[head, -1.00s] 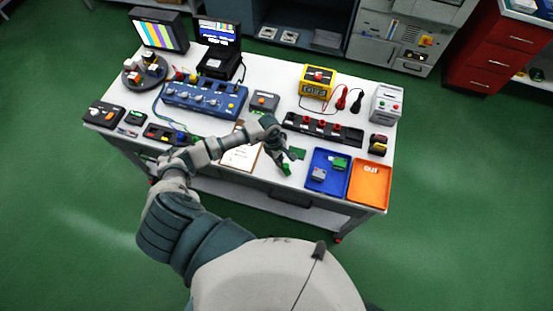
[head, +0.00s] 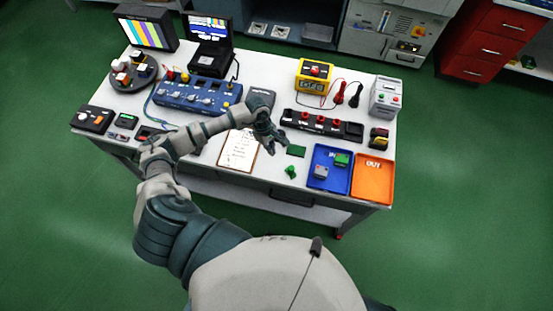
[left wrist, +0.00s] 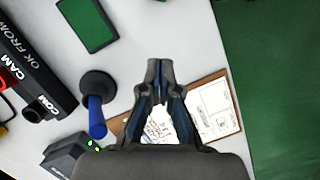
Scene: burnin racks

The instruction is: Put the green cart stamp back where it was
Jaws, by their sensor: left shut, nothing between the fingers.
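A small green object (head: 290,171), seemingly the green cart stamp, stands on the white table near its front edge. It is too small in the head view to make out its form. A flat green pad (head: 296,151) lies just behind it; it also shows in the left wrist view (left wrist: 88,24). My left gripper (head: 283,145) is shut and empty, left of the pad and apart from the stamp. Its closed fingers (left wrist: 160,72) point across bare table in the left wrist view. My right gripper is not in view.
A dark round-based stamp with a blue handle (left wrist: 96,110) stands beside my left gripper. A clipboard (head: 240,152) lies to the left. A blue tray (head: 330,185) with small parts and an orange tray (head: 373,180) are right. A black socket strip (head: 322,126) lies behind.

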